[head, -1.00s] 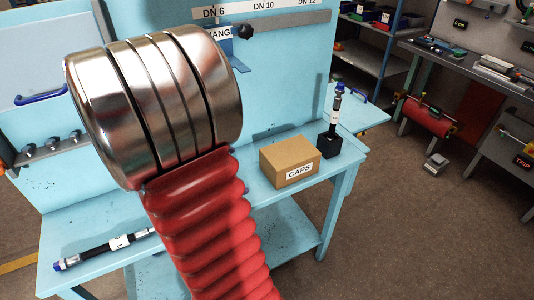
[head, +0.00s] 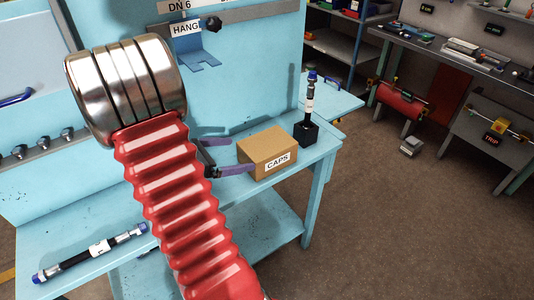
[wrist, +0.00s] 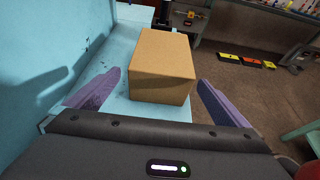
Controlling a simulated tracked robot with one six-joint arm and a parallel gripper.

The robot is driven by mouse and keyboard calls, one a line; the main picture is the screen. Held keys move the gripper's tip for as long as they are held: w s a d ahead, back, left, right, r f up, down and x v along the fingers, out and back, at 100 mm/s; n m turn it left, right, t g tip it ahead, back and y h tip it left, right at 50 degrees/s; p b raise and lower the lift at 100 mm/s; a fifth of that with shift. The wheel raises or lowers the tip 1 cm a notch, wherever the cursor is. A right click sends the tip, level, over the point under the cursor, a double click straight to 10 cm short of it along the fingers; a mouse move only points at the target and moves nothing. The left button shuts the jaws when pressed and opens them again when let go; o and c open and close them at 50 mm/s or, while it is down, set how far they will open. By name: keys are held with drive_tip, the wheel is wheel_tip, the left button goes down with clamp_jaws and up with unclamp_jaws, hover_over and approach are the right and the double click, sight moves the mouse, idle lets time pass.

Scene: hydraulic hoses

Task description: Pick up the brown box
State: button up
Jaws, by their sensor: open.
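The brown box (head: 266,152), labelled CAPS, sits on the light-blue bench shelf in the head view. In the wrist view the brown box (wrist: 162,66) stands just ahead, between the lines of my two purple fingers. My gripper (head: 228,157) is open and empty, just left of the box in the head view, its fingers pointing toward it. In the wrist view my gripper (wrist: 152,93) has one finger left of the box and one to its right, with visible gaps. My red ribbed arm hides part of the bench.
A hose piece with a blue cap stands in a black block (head: 306,133) right behind the box. Another capped hose (head: 90,252) lies on the bench at left. A blue hanger bracket (head: 197,50) sticks out from the back panel. Open floor lies to the right.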

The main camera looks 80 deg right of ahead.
sight(254, 152)
drive_tip(key=x, duration=0.8)
drive_tip(key=shift+f, duration=0.1)
drive_tip(key=shift+x, duration=2.6)
drive_tip(key=shift+s, duration=0.15)
drive_tip(key=c, duration=1.7)
drive_tip(key=shift+r, duration=0.25)
drive_tip(key=shift+c, duration=0.3)
drive_tip(key=shift+r, duration=0.15)
